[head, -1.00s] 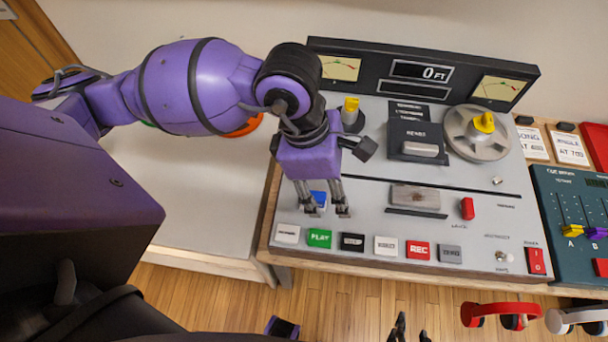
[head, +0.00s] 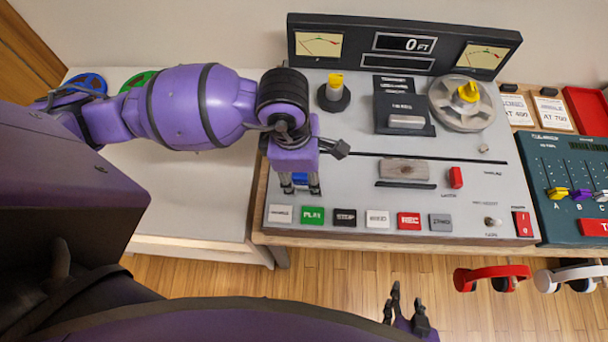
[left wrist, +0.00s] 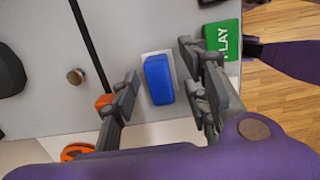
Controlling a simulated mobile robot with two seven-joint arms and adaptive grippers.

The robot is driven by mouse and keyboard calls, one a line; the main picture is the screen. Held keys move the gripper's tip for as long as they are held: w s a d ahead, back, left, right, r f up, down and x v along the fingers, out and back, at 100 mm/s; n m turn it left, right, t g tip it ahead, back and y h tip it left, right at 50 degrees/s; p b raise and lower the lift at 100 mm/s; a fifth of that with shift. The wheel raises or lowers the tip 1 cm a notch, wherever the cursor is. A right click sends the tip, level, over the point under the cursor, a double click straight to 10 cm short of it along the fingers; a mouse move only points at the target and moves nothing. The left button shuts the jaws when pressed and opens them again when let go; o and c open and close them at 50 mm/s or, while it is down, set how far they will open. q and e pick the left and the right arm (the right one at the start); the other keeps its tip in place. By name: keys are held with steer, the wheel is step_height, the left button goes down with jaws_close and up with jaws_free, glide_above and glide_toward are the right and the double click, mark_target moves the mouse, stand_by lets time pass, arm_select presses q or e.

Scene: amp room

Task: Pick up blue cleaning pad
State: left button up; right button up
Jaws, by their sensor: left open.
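The blue cleaning pad (left wrist: 159,79) is a small blue block on a pale square patch on the grey tape machine's top panel. In the left wrist view it lies between the two fingers of my open left gripper (left wrist: 157,80), with a visible gap to each finger. In the head view the left gripper (head: 300,189) points down over the panel's left part, and the pad (head: 300,178) shows partly between its fingers. My right gripper (head: 406,311) is low in the head view, in front of the machine, empty, with its fingers apart.
A row of buttons, with PLAY (head: 312,216) closest to the left gripper, runs along the panel's front. A yellow-topped knob (head: 334,92) and a reel (head: 462,103) stand farther back. Red headphones (head: 490,278) hang at the front edge. The white surface at left holds coloured reels (head: 137,80).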

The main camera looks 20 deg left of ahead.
arm_select(q)
jaws_close()
steer(key=shift+r, duration=0.15)
